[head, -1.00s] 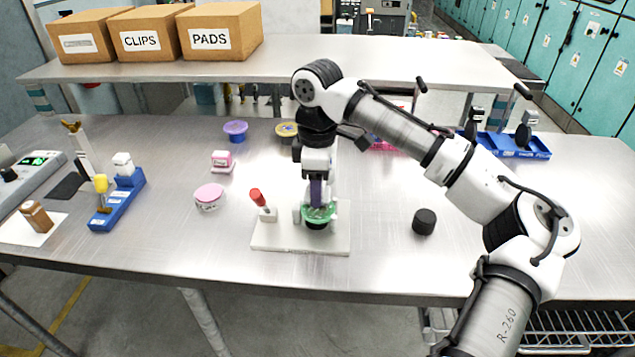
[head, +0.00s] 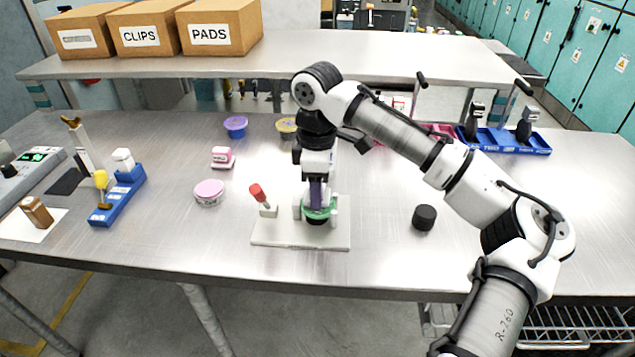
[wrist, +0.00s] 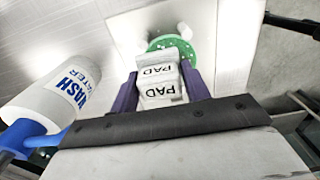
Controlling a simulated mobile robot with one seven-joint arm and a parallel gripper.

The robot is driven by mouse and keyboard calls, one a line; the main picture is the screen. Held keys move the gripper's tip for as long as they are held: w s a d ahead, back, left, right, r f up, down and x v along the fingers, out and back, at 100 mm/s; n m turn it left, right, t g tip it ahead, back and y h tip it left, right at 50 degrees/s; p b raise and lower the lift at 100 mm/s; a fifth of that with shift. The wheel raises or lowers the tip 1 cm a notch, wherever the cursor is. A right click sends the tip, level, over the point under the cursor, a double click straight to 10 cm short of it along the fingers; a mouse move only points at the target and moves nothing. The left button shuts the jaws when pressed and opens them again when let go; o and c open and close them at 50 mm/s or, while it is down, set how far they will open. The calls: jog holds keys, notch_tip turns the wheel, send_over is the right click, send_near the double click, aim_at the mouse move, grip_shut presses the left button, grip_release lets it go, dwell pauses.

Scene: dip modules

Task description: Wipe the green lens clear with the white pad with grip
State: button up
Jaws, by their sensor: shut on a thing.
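My gripper (wrist: 160,92) is shut on the white pad with grip (wrist: 158,88), which reads "PAD" on its faces, between two purple fingers. The green lens (head: 318,211) sits on a white base plate (head: 275,236) near the table's front edge. In the wrist view the green lens (wrist: 178,45) shows just beyond the pad, partly hidden by it. The pad is over the lens and looks to be at its surface, but I cannot tell contact for sure. In the head view my gripper (head: 318,200) points straight down at the lens and hides the pad.
A black cylinder (head: 424,217) is to the right, a pink tub (head: 209,193) to the left. A white wash water bottle (wrist: 50,92) shows close in the wrist view. The table's front right is mostly clear.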

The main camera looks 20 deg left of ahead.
jog(key=shift+s+d+f+p, duration=0.15)
jog(key=shift+s+d, duration=0.1)
jog(key=shift+s, duration=0.6)
jog(key=shift+s+d+r+p, duration=0.15)
jog(key=shift+s+d, duration=0.1)
jog(key=shift+s, duration=0.55)
jog(key=shift+w+d+r+p, duration=0.1)
jog(key=shift+w+d+p, duration=0.1)
jog(key=shift+p, duration=0.5)
jog(key=shift+w+a+p, duration=0.3)
jog(key=shift+w+p, duration=0.05)
jog(key=shift+w, duration=0.6)
jog(key=shift+w+a+p, duration=0.25)
jog(key=shift+w+p, duration=0.05)
jog(key=shift+w, duration=0.6)
jog(key=shift+a+p, duration=0.1)
jog(key=shift+p, duration=0.55)
jog(key=shift+s, duration=0.1)
